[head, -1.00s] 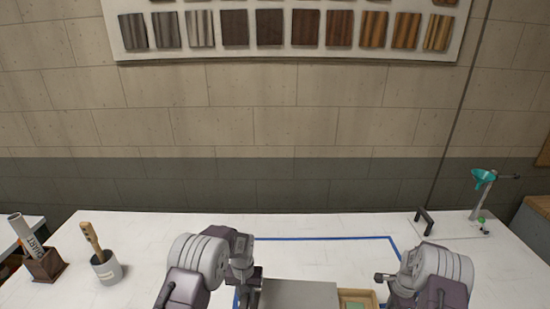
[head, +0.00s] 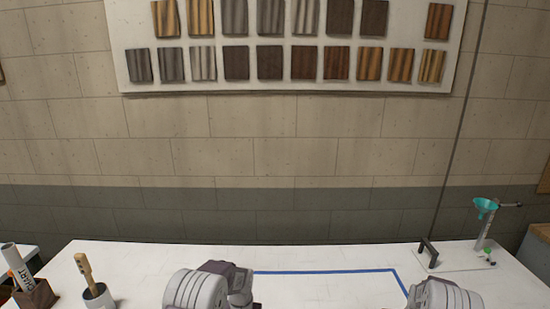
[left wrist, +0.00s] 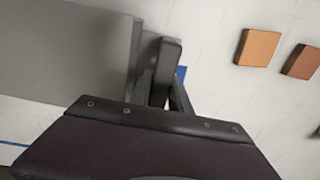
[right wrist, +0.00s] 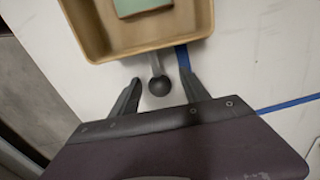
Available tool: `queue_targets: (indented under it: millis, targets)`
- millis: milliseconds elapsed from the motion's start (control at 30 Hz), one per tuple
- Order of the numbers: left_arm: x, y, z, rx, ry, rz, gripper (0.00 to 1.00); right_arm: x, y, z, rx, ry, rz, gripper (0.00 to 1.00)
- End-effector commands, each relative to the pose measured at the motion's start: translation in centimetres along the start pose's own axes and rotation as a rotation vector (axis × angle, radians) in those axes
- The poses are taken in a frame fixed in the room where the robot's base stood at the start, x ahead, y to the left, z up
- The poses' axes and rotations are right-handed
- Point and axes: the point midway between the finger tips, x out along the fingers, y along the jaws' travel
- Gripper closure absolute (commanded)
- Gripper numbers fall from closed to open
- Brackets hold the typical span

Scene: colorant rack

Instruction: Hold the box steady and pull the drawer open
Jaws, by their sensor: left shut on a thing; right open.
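The grey box (left wrist: 70,45) fills the left of the left wrist view. Finger contact with the knob cannot be told. In the head view, box and drawer are out of frame.
Blue tape (head: 325,271) marks the white table. A cup with a brush (head: 98,296) and a brown holder (head: 36,295) stand at left. A stand with a teal funnel (head: 486,207) is at right. Orange-brown blocks (left wrist: 257,47) lie beyond the left gripper.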

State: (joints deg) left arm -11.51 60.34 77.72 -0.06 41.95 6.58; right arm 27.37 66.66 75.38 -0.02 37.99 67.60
Motion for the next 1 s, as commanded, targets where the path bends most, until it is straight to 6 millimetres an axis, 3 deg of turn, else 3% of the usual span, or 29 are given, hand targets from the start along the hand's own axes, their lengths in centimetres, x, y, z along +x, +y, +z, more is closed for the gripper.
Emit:
queue_targets:
  millis: [433,600,833,867,900,933,1000]
  targets:
    - [0.1,0.0,0.0,-0.001,0.0,0.001,1.0,-10.0,-0.1,-0.1,0.0,0.002,-0.005,0.46]
    - [0.1,0.0,0.0,-0.001,0.0,0.001,1.0,-11.6,0.0,-0.1,0.0,0.001,-0.003,0.46]
    - [0.0,0.1,0.0,-0.001,0.0,0.001,1.0,-11.7,0.0,-0.1,0.0,0.0,-0.002,0.46]
    - [0.0,0.1,0.0,-0.001,0.0,0.001,0.74,-11.7,0.0,-0.1,0.0,0.0,-0.002,0.46]
    - [0.0,0.1,0.0,-0.001,0.0,0.001,0.63,-11.7,0.0,-0.1,0.0,0.0,-0.002,0.46]
    - [0.0,0.1,0.0,-0.001,0.0,0.001,0.54,-11.7,0.0,-0.1,0.0,0.0,-0.002,0.46]
    - [0.0,0.1,0.0,0.0,0.0,0.001,0.51,-11.7,0.0,-0.1,0.0,0.0,-0.002,0.46]
